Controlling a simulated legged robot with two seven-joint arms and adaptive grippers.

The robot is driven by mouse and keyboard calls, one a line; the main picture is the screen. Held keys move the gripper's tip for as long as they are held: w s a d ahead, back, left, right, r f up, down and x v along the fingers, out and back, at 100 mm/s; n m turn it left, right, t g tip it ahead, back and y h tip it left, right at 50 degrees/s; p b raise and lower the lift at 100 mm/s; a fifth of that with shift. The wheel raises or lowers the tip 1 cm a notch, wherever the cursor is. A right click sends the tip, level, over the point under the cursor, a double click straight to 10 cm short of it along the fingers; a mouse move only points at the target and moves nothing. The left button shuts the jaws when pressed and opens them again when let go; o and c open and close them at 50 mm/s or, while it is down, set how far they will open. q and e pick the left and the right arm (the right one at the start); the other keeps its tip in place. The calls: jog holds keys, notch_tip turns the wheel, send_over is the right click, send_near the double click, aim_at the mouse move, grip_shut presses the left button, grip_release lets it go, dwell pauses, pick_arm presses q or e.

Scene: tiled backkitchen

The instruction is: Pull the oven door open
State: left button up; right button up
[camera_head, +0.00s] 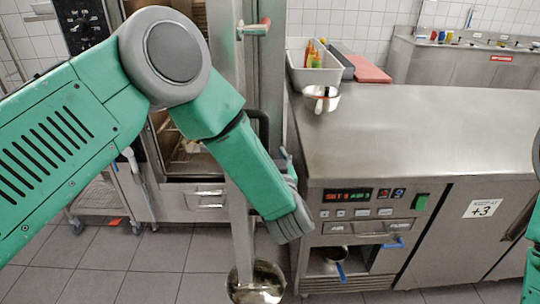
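The oven (208,196) stands at the left, behind my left arm. Its racks show inside the lit chamber (185,155). The oven door (238,215) looks like a tall steel panel seen nearly edge-on, standing out from the oven; my arm hides much of it, so how far it is open is unclear. A black bar handle (262,124) shows on its right side. My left gripper (291,222) is just right of the door panel and below the visible handle, pointing down; its finger gap and any contact are hidden. My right gripper is out of view; only parts of that arm show.
A steel counter (430,130) with a control panel fills the right, close to my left gripper. Tiled floor (150,260) is clear at lower left.

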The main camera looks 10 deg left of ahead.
pick_arm(q)
jog(key=shift+w+d, duration=0.25)
jog(key=shift+d, duration=0.15)
jog(key=shift+a, duration=0.1)
jog(key=v, duration=1.2)
